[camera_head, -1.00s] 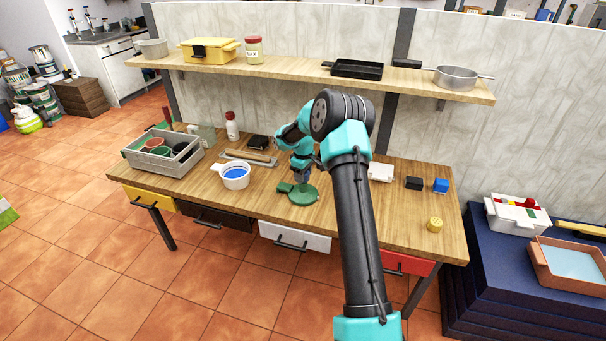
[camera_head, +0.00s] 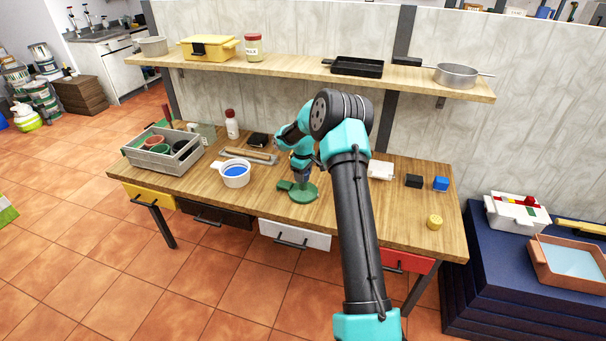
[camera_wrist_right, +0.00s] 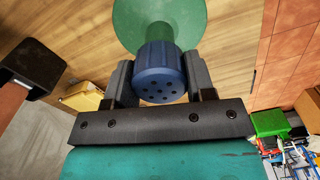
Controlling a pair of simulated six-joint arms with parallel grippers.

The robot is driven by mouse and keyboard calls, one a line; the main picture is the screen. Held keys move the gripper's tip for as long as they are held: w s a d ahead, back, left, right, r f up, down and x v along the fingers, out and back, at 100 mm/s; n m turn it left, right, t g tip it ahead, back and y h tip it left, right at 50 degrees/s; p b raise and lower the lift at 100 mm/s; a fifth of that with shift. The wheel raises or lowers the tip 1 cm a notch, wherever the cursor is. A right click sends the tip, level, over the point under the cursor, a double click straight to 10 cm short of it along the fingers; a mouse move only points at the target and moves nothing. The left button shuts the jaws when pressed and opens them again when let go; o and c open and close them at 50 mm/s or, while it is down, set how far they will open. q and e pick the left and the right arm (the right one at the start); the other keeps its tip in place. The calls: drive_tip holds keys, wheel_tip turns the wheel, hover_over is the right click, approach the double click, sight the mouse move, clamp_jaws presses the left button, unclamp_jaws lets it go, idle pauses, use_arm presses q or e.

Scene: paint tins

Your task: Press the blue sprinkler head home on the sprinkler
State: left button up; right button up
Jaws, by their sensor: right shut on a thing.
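The green sprinkler (camera_head: 305,195) stands on the wooden table, its round base flat on the top. In the right wrist view its green body (camera_wrist_right: 160,14) flares out beyond the blue sprinkler head. The blue sprinkler head (camera_wrist_right: 160,80), round with small holes in its face, sits at the green neck. It looks in line with the neck and touching it; how deep it sits I cannot tell. My right gripper (camera_wrist_right: 160,75) is shut on the blue head, one finger at each side. In the head view this gripper (camera_head: 304,178) points down above the green base. My left gripper is not in view.
A white pot with blue paint (camera_head: 235,182) stands left of the sprinkler, with a grey crate (camera_head: 135,155) further left. Behind is a tray with a wooden roller (camera_head: 250,154). A black block (camera_head: 413,181), blue cube (camera_head: 440,183) and yellow cylinder (camera_head: 435,222) lie right. A shelf (camera_head: 300,75) overhangs the back.

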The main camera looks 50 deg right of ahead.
drive_tip(key=o, duration=0.9)
drive_tip(key=shift+r, duration=0.1)
wheel_tip(320, 180, up, 17)
drive_tip(key=shift+r, duration=0.1)
idle(0.5)
